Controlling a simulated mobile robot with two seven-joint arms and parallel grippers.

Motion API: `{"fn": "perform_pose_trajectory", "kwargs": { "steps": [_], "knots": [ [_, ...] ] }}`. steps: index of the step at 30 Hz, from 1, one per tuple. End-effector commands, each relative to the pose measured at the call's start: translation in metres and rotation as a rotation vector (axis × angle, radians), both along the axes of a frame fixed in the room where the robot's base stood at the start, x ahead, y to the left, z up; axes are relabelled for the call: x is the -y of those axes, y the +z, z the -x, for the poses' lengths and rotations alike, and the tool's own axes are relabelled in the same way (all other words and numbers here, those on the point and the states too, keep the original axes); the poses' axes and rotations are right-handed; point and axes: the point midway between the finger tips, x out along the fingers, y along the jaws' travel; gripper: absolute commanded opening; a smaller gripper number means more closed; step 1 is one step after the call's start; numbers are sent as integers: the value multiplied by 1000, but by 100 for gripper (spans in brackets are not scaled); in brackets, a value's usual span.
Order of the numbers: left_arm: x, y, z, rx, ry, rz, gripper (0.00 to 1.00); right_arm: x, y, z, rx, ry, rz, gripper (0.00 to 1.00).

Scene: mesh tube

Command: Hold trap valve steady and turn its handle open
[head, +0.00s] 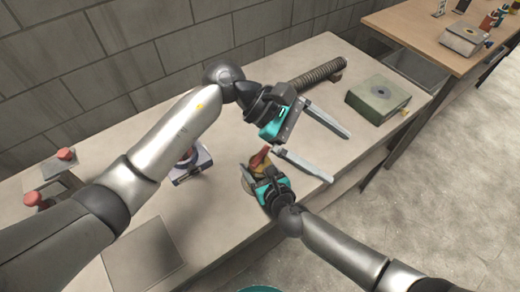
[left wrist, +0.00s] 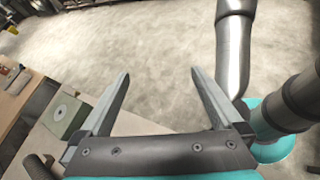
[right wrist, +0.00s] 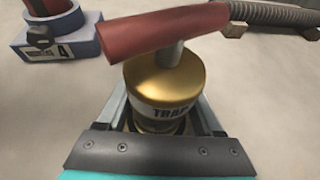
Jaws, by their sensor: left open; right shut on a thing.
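The trap valve has a gold body (right wrist: 165,85) marked TRAP and a red bar handle (right wrist: 165,30) across its top. In the head view its red handle (head: 260,157) shows on the bench, partly hidden by my right gripper (head: 257,173). In the right wrist view my right gripper is shut on the valve's body, one finger on each side below the handle. My left gripper (head: 339,158) is open and empty, above the bench near its front edge, up and to the right of the valve.
A ribbed tube (head: 318,74) lies at the back of the bench. A green block (head: 378,98) stands at the right. A blue-based valve (right wrist: 55,45) stands beside the trap valve. Red-knobbed fittings (head: 66,154) and a grey plate (head: 145,255) are at the left.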

Motion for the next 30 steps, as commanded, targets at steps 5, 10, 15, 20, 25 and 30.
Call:
{"fn": "perform_pose_trajectory", "kwargs": {
  "steps": [5,10,15,20,25,30],
  "knots": [
    [-17,-8,-7,88,-77,-276,100,0,-1,1,-1,1,0,1],
    [-46,-13,-25,173,-84,-552,100,0,-1,1,-1,1,0,1],
    [-81,-9,-50,257,-35,-804,100,0,-1,1,-1,1,0,1],
    [-106,-1,-67,310,19,-960,100,0,-1,1,-1,1,0,1],
    [-118,3,-75,334,51,-1031,100,0,-1,1,-1,1,0,1],
    [-119,-14,-75,333,53,-1038,100,0,-1,1,-1,1,0,1]
  ]
}}
